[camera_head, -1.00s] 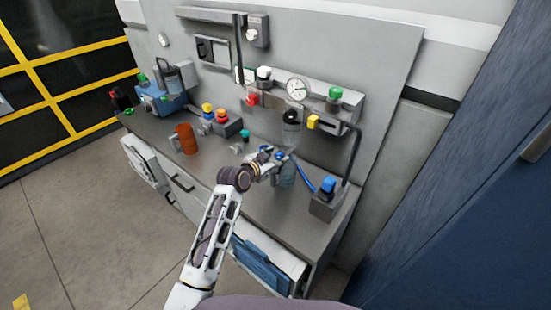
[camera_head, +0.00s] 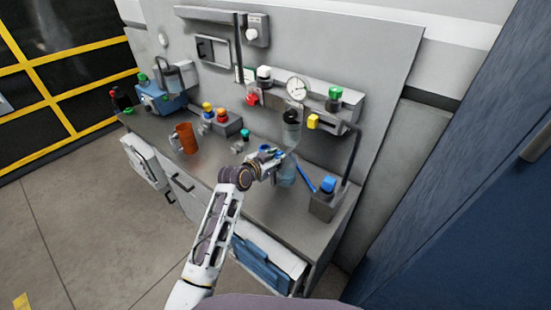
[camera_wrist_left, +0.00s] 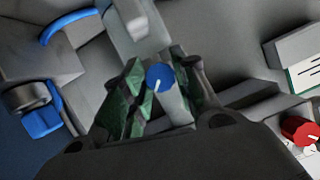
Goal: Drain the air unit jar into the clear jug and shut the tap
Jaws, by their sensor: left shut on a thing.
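The air unit jar (camera_head: 291,134) hangs under its dark cap below the round gauge on the back panel. The clear jug (camera_head: 287,176), faintly blue, stands on the bench below the jar, partly behind my left gripper (camera_head: 274,156). In the left wrist view, a round blue tap knob (camera_wrist_left: 160,77) with a white mark sits between the green-padded fingers of my left gripper (camera_wrist_left: 159,92), which is shut on it. The liquid levels in the jar and jug are too small to tell. My right gripper is not in view.
An orange mug (camera_head: 185,139) stands on the bench to the left. A red knob (camera_head: 252,99) and a yellow knob (camera_head: 313,122) are on the panel.

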